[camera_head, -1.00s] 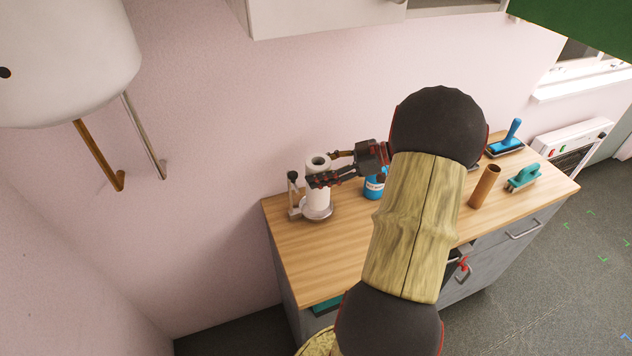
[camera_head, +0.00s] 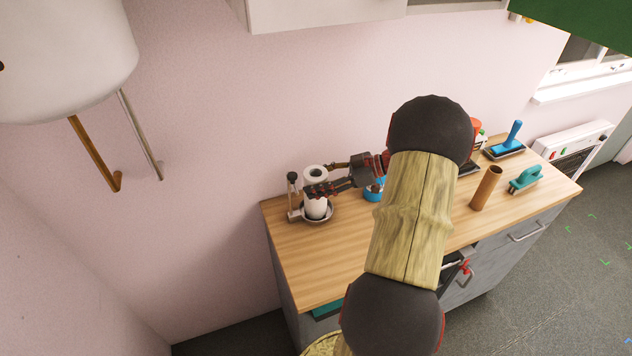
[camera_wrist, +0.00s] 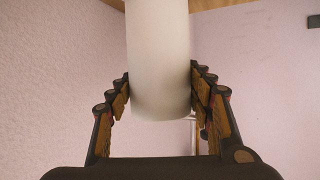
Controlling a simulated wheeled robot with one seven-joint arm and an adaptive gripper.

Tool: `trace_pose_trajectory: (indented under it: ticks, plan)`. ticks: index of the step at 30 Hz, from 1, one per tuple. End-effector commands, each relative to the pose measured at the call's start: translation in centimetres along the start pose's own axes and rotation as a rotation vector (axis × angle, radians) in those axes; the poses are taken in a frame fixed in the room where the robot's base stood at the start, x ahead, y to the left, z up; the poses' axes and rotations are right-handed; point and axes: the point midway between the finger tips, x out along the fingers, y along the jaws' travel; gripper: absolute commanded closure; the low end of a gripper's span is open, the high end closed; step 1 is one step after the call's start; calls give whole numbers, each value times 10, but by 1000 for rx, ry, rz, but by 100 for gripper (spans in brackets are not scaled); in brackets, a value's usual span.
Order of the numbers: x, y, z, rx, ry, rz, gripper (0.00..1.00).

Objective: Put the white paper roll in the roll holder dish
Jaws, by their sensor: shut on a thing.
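The white paper roll (camera_head: 316,208) is upright over the roll holder dish (camera_head: 331,217) at the left end of the counter. Its lower end appears within the dish's rim; I cannot tell whether it touches the dish floor. My gripper (camera_head: 319,181) reaches in from the right and is shut on the roll near its upper part. In the wrist view the roll (camera_wrist: 158,50) stands between both fingers, and the dish is not clearly visible.
The holder's post (camera_head: 293,190) with a dark top stands just left of the roll. A brown tube (camera_head: 486,187), a teal brush (camera_head: 525,179) and a blue-handled tool (camera_head: 513,137) are at the right. The front left counter is clear.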

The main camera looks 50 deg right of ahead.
Motion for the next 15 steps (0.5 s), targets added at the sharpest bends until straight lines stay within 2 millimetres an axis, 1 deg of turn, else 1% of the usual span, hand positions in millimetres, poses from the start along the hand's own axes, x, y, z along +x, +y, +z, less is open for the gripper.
trace_pose_trajectory:
  ticks: [1, 2, 11, 15]
  plan:
    - [1, 0, 2, -1, 0, 0, 92]
    - [0, 0, 1, 0, 0, 0, 47]
    - [0, 0, 0, 0, 0, 0, 30]
    - [0, 0, 0, 0, 0, 0, 30]
